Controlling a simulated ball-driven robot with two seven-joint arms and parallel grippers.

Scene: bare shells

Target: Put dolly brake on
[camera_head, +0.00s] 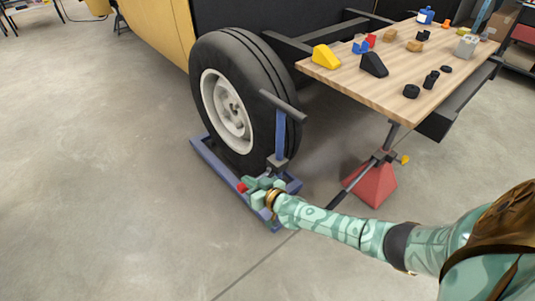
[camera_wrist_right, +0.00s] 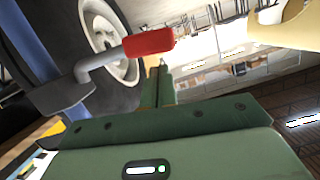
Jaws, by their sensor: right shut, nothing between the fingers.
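The blue wheel dolly (camera_head: 212,160) lies on the floor around the foot of a black tyre (camera_head: 240,95). A blue post with a dark crossbar (camera_head: 281,130) rises from its right end. The brake lever's red grip (camera_head: 242,187) shows just left of my right gripper (camera_head: 258,187). In the right wrist view the red grip (camera_wrist_right: 148,43) sits on a bent grey rod, close to the fingertips of my right gripper (camera_wrist_right: 159,68). That gripper is shut and empty; whether it touches the grip I cannot tell. My left gripper is out of view.
A wooden table (camera_head: 385,85) with several small parts stands at the right, above a red stand (camera_head: 371,182). A yellow body panel (camera_head: 160,32) is at the back. The concrete floor at the left is clear.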

